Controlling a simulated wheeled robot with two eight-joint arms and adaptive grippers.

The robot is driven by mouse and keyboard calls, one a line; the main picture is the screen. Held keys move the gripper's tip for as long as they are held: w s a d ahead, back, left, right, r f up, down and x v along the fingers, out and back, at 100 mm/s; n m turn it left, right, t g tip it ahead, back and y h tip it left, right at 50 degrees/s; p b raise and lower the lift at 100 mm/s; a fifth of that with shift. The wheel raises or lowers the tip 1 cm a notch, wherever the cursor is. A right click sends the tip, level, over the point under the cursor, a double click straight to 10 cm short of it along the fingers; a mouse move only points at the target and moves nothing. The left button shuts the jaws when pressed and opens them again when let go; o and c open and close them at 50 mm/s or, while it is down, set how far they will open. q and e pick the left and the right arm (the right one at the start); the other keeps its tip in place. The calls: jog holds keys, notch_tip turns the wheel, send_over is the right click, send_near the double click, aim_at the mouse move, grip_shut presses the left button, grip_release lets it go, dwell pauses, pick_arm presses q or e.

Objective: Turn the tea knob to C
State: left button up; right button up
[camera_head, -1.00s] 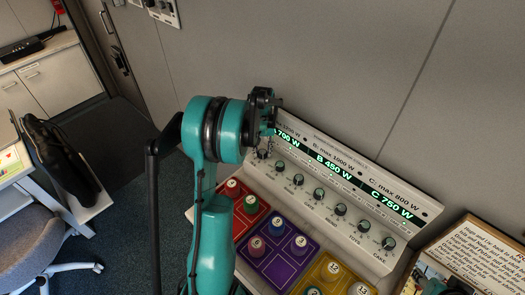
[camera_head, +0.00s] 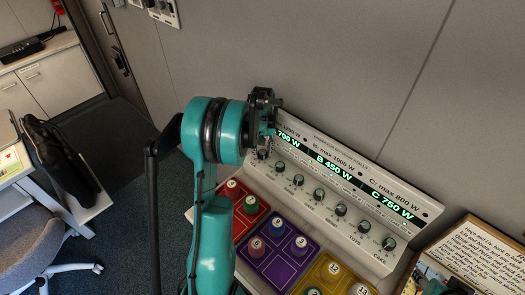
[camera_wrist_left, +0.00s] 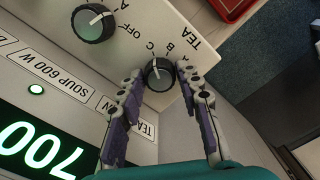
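The tea knob (camera_wrist_left: 159,74) is a round black knob on the pale control panel, with TEA, OFF, C, B and A printed around it. Its pale mark faces the letters and seems to lie near C and B; I cannot tell exactly which. My left gripper (camera_wrist_left: 160,70) is over the knob, one fingertip on each side. Narrow gaps seem to show between the fingertips and the knob. In the head view the left gripper (camera_head: 266,128) hangs at the panel's left end, and its tips partly hide the knob (camera_head: 263,154) there. My right gripper is not in view.
The soup knob (camera_wrist_left: 94,23) sits beside the tea knob. More knobs run right along the panel (camera_head: 340,227). Displays read A 700 W, B 450 W and C 750 W. Red (camera_head: 241,222), purple and yellow trays with numbered pieces lie in front. A wall stands behind.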

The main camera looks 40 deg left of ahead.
aim_at(263, 152)
pick_arm(q)
jog(key=shift+o, duration=0.9)
notch_tip(263, 152, up, 12)
